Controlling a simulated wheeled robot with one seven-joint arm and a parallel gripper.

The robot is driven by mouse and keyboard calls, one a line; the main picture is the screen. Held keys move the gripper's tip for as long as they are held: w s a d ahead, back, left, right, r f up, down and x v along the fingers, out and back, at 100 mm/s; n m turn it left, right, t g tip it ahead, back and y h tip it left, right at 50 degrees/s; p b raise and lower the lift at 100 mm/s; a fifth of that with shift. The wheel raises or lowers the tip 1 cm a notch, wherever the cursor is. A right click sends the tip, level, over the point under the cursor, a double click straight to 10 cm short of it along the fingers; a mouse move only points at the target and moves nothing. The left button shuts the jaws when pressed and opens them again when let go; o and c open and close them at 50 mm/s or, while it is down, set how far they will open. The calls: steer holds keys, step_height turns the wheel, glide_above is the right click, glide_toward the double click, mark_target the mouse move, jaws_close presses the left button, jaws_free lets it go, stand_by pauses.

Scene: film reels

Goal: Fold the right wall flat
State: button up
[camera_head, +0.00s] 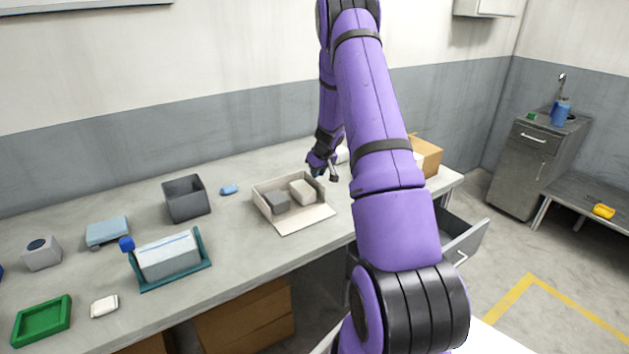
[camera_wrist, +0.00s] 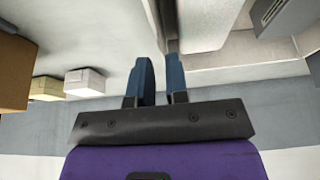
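A cream open box (camera_head: 262,208) stands on the workbench, with its front wall (camera_head: 306,220) folded down flat. My gripper (camera_head: 326,176) is low at the box's back right corner. In the wrist view my gripper (camera_wrist: 161,62) has two blue fingers apart, with a thin grey panel edge just beyond the tips, and I cannot tell whether they touch it.
A grey bin (camera_head: 187,199) and small blue item (camera_head: 229,190) stand left of the box. A cardboard box (camera_head: 427,155) is at the bench's right end. A teal tray (camera_head: 176,281) and green tray (camera_head: 42,320) are at the left.

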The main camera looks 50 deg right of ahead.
mark_target(314, 182)
steer(key=shift+x, duration=2.45)
jaws_close()
steer(key=shift+d, duration=0.1)
steer(key=shift+s+d+t+y, duration=0.15)
steer(key=shift+d+t+y, duration=0.25)
steer(key=shift+y, duration=0.4)
steer(key=shift+s+d+f+m+y, duration=0.15)
steer(key=shift+d+m+y, duration=0.25)
steer(key=shift+d+y, duration=0.45)
steer(key=shift+s+d+f+m+t+y, duration=0.1)
steer(key=shift+d+f+m+t+y, duration=0.15)
steer(key=shift+y, duration=0.6)
steer(key=shift+d+f+m+t+y, duration=0.1)
steer(key=shift+d+f+t+y, duration=0.2)
steer(key=shift+y, duration=0.55)
steer(key=shift+s+d+f+m+t+y, duration=0.15)
steer(key=shift+d+t+y, duration=0.15)
steer(key=shift+y, duration=0.55)
